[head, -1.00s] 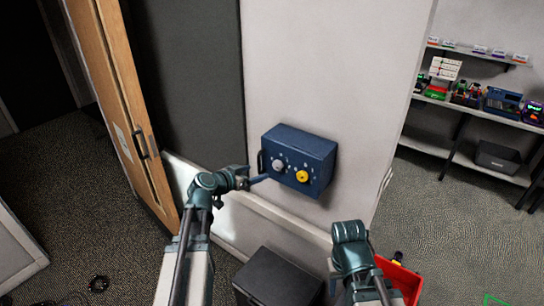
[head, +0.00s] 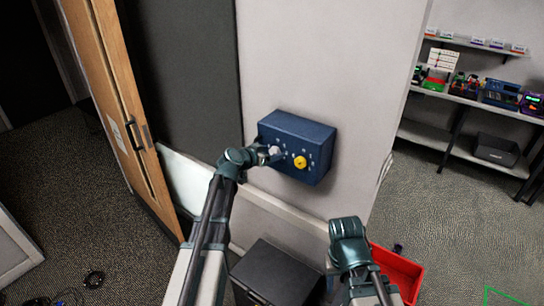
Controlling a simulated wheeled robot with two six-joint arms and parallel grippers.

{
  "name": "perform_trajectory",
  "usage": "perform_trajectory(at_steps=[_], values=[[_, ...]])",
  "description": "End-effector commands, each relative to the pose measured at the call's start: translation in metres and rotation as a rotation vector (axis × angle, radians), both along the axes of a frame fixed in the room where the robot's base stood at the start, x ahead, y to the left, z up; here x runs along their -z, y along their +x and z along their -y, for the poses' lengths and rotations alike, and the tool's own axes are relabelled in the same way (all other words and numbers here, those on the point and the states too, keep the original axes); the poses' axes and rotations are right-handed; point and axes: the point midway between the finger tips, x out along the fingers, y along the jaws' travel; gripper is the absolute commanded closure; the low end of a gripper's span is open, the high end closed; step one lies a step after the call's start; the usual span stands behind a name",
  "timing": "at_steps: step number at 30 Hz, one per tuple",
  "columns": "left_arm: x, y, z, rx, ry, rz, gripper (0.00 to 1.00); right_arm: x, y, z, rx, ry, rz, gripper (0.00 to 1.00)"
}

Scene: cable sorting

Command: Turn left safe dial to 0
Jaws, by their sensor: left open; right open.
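A dark blue safe box (head: 297,132) is mounted on the white wall, with two dials on its front. The left dial (head: 276,151) is grey-white, and the right dial (head: 300,162) is yellow. My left gripper (head: 270,156) is open at the left dial and partly covers it. I cannot tell whether its fingers touch the dial. The marks around the dials are too small to read. My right gripper (head: 347,228) is in front of and below the box, away from the dials; its fingers are hard to make out.
A black cabinet (head: 275,272) stands below the box. A red bin (head: 398,268) is on the floor beside my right arm. A wooden door (head: 110,95) is at left. Shelves with several items (head: 470,92) stand at right. Open carpet lies between.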

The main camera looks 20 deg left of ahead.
Motion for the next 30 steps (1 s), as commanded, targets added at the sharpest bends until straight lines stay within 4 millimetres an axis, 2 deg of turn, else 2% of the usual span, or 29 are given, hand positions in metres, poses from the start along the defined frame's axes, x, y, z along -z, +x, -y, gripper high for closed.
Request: perform_trajectory(at_steps=[3, 13, 26, 27, 30], values=[[0.0031, 0.0065, 0.0019, -0.001, 0.0, 0.0, 0.18, 0.0031, 0.0, 0.0, -0.001, 0.0, 0.0, 0.5], [0.0031, 0.0074, 0.0029, -0.001, 0.0, 0.0, 0.18, 0.003, 0.0, 0.0, -0.001, 0.0, 0.0, 0.5], [0.0031, 0.0073, 0.0028, 0.0, 0.0, 0.0, 0.95, 0.003, 0.0, 0.0, -0.001, 0.0, 0.0, 0.5], [0.0031, 0.0073, 0.0028, 0.0, 0.0, 0.0, 1.0, 0.003, 0.0, 0.0, -0.001, 0.0, 0.0, 0.5], [0.0031, 0.0073, 0.0027, 0.0, -0.002, -0.001, 1.0, 0.0031, 0.0, 0.0, -0.001, 0.0, 0.0, 0.5]])
